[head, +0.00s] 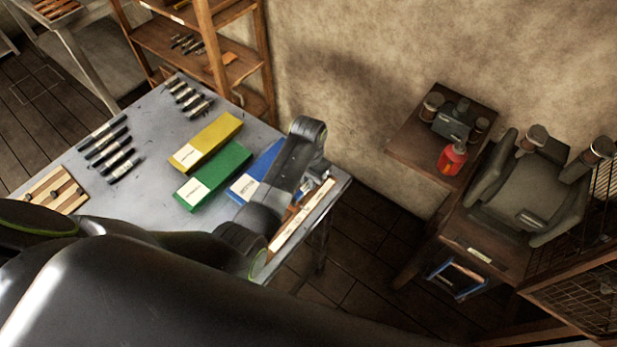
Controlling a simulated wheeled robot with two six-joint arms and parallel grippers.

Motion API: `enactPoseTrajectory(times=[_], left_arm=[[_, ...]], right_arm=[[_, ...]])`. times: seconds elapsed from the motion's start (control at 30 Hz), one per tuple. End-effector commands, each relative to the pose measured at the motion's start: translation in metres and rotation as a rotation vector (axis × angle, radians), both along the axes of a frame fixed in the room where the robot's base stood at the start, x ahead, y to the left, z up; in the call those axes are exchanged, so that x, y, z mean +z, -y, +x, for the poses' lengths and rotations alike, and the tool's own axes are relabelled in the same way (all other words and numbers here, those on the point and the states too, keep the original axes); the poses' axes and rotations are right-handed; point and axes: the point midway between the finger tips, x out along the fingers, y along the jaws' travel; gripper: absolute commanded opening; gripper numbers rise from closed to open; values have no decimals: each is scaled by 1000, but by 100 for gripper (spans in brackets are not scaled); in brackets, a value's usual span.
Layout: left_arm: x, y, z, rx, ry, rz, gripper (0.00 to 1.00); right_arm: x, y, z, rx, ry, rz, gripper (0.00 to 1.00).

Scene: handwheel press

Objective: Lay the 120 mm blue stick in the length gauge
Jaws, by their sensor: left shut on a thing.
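My left arm comes in from the left and bends down at the table's right end. My left gripper (298,194) is low over that end, mostly hidden by my own arm links. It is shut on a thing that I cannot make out. A long pale wooden piece (301,217), which looks like the length gauge, lies along the table's right edge, beside and partly behind the arm. Several dark sticks lie in a row at the table's left (108,147) and others at the back (188,97). I cannot tell which is blue. My right gripper is not in view.
Yellow (208,142), green (214,175) and blue (257,174) labelled blocks lie across the table (150,205), the blue one next to my arm. A wooden board with dark pieces (60,190) is at the left. Wooden shelves (205,35) stand behind.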

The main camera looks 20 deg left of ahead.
Motion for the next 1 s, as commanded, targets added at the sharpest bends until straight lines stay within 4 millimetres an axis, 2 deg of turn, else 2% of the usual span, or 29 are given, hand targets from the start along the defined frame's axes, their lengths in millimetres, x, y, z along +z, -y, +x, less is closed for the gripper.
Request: enactPoseTrajectory(times=[1.0], left_arm=[[-6,0,0,0,0,0,0]], right_arm=[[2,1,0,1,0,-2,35]])
